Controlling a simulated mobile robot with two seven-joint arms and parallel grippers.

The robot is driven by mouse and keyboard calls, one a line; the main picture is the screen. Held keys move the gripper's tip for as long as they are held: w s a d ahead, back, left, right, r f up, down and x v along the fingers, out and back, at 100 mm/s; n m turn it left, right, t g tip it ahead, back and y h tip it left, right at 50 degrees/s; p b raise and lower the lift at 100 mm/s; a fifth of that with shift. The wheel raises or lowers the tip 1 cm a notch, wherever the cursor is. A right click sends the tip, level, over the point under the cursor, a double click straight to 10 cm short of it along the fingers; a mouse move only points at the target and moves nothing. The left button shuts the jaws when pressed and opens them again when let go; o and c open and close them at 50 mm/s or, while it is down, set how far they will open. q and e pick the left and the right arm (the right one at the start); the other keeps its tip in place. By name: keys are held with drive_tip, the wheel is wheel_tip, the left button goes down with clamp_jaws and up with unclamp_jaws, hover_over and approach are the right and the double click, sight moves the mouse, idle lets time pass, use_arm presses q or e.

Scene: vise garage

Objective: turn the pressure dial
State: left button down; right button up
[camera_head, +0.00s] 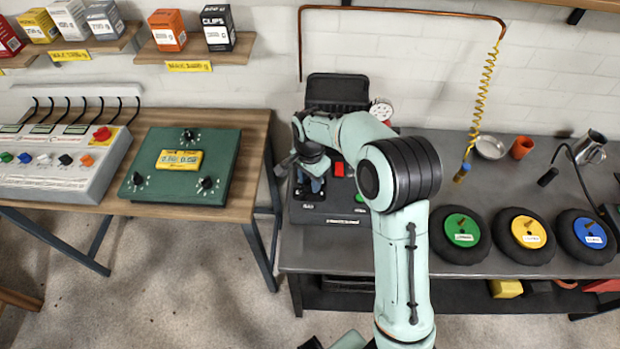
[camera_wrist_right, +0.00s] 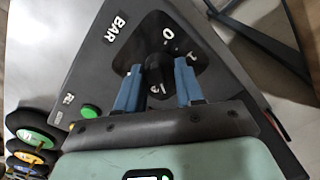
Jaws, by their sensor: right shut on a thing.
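The pressure dial (camera_wrist_right: 164,64) is a black knob on a dark panel (camera_wrist_right: 90,62) marked "BAR", with white numbers around it. My right gripper (camera_wrist_right: 158,84) is shut on the dial, with one blue finger on each side of it. In the head view my right gripper (camera_head: 310,186) points down at the dark unit (camera_head: 335,218) on the grey bench, and the dial itself is hidden there. A round white gauge (camera_head: 381,110) stands at the back of the unit. My left gripper cannot be made out.
A green button (camera_wrist_right: 89,111) and a red one (camera_head: 339,169) sit near the dial. Green, yellow and blue-centred wheels (camera_head: 525,236) lie to the right on the bench. A wooden table (camera_head: 255,150) at left holds a green dial box (camera_head: 215,140) and a grey switch panel (camera_head: 70,187).

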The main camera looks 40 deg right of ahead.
sight(310, 180)
drive_tip(key=o, duration=1)
drive_tip(key=shift+o, duration=0.2)
use_arm(q)
drive_tip(key=shift+w+r+p, duration=0.7)
drive_tip(key=shift+r+p, duration=0.05)
drive_tip(key=shift+r, duration=0.25)
use_arm(e)
wheel_tip(310, 180, up, 13)
drive_tip(key=shift+r, duration=0.2)
